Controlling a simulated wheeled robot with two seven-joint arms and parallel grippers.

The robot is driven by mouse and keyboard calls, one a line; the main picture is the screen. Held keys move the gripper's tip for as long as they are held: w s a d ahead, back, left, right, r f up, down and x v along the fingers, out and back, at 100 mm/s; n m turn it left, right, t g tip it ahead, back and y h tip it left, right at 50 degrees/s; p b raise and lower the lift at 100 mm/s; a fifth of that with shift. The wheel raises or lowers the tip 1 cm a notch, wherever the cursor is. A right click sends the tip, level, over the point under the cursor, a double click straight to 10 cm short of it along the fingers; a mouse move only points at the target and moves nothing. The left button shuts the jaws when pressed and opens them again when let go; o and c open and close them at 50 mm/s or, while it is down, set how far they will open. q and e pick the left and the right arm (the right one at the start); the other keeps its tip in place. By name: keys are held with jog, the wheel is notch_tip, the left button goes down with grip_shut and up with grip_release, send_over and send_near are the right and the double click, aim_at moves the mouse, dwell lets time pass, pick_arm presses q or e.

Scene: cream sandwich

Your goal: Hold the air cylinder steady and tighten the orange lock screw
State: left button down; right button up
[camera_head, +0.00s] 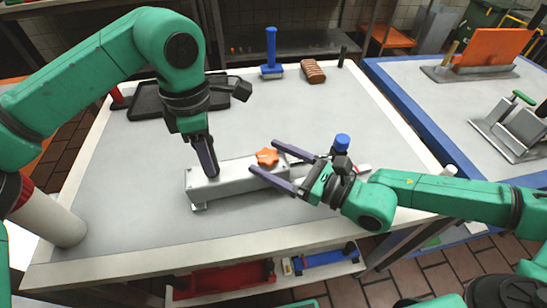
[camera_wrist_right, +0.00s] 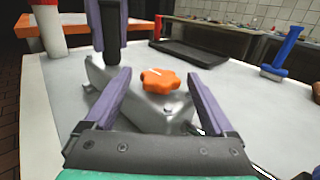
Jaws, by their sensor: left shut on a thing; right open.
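The air cylinder is a grey metal body (camera_head: 228,180) lying on the table, and it also shows in the right wrist view (camera_wrist_right: 140,108). The orange lock screw (camera_head: 267,157) is a star-shaped knob on its top, and it also shows in the right wrist view (camera_wrist_right: 160,80). My left gripper (camera_head: 210,170) comes down from above and is shut on the cylinder's left part. My right gripper (camera_head: 280,166) is open, its two fingers spread either side of the screw's near side. In the right wrist view the screw is beyond and between the fingertips, apart from them.
A black tray (camera_head: 146,102) lies at the back left. A blue-handled tool (camera_head: 271,52) and a brown brush-like block (camera_head: 313,71) stand at the back. A blue-capped thing (camera_head: 342,143) is behind my right gripper. The table's middle back is clear.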

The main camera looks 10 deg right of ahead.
jog(key=c, duration=1.4)
jog(key=shift+s, duration=0.1)
